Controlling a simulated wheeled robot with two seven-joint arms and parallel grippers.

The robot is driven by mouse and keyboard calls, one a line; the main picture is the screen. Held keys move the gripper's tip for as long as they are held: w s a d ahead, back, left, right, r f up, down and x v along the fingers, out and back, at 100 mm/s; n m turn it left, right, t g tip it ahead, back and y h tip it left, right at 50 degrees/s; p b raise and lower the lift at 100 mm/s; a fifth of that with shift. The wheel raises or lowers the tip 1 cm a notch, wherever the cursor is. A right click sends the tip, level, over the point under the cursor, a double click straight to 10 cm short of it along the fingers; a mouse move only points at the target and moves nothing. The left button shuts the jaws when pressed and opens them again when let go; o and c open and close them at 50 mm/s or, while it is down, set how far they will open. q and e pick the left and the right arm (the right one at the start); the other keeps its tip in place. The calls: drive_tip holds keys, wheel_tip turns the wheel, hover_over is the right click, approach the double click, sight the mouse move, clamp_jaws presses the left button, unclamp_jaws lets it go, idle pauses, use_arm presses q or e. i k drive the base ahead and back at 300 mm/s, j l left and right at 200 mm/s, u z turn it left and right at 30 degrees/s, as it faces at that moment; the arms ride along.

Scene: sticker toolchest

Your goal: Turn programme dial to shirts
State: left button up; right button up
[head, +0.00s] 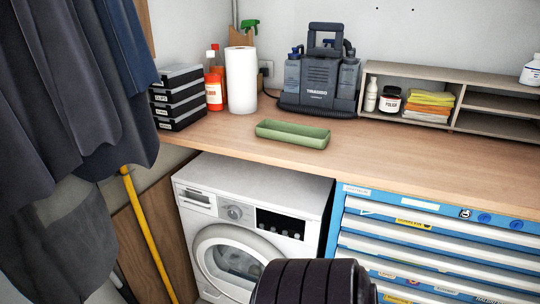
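A white front-loading washing machine (250,188) stands under the wooden counter, left of the blue tool chest. Its round programme dial (234,212) is on the upper front panel, between the detergent drawer (196,197) and a dark display panel (281,224). The labels around the dial are too small to read, so its setting cannot be told. The round door (236,262) appears shut. A dark ribbed shape, likely part of my arm, covers the lower right of the machine's front. Neither gripper's fingers can be seen.
A blue tool chest (383,222) with stickered drawers stands right of the machine. The counter (400,146) holds a green tray (292,134), a paper roll (241,80), a dark cleaner machine (318,78) and a shelf unit. A yellow pole (150,238) and hanging dark clothes (70,80) are at left.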

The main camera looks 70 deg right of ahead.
sight(234, 212)
drive_tip(key=z, duration=2.35)
